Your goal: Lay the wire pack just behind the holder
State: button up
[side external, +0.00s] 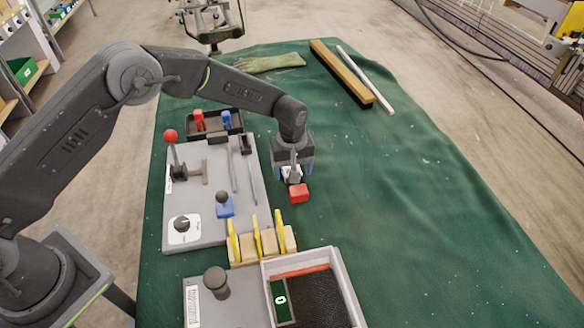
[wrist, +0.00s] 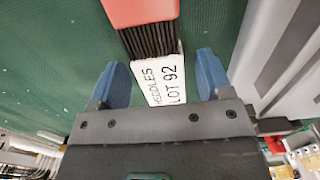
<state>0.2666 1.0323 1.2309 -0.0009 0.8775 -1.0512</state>
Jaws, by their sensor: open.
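The pack (side external: 299,194) has a red end and a white part, and sits on or just above the green cloth right of the grey panel. In the wrist view my gripper (wrist: 162,62) is open, with a blue finger on each side of the label and gaps between. A wooden block with yellow uprights (side external: 262,244), possibly the holder, stands nearer the camera, left of the pack.
The grey panel (side external: 200,170) with a red-knobbed lever lies left of my gripper. A white-rimmed tray (side external: 345,282) is in front. A dark bin (side external: 232,128) with red and blue items, a glove (side external: 270,63) and bars (side external: 342,75) lie behind. Cloth to the right is clear.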

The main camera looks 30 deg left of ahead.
notch_tip(320, 180, up, 12)
jog(key=shift+r, duration=0.2)
dwell(0.4)
jog(key=s+a+r+m+t, duration=0.1)
jog(key=s+a+r+m, duration=0.1)
jog(key=s+a+r, duration=0.35)
jog(key=s+a+r+m+t, duration=0.25)
jog(key=s+r, duration=0.45)
jog(key=r, duration=0.4)
jog(key=s+a+m+t, duration=0.1)
jog(key=s+a+m, duration=0.1)
jog(key=s, duration=0.7)
jog(key=s+a+m+t, duration=0.1)
jog(key=s+a, duration=0.3)
jog(key=s, duration=0.6)
jog(key=shift+s+a+m, duration=0.15)
jog(key=shift+a+m, duration=0.1)
jog(key=shift+m, duration=0.5)
jog(key=shift+f, duration=0.1)
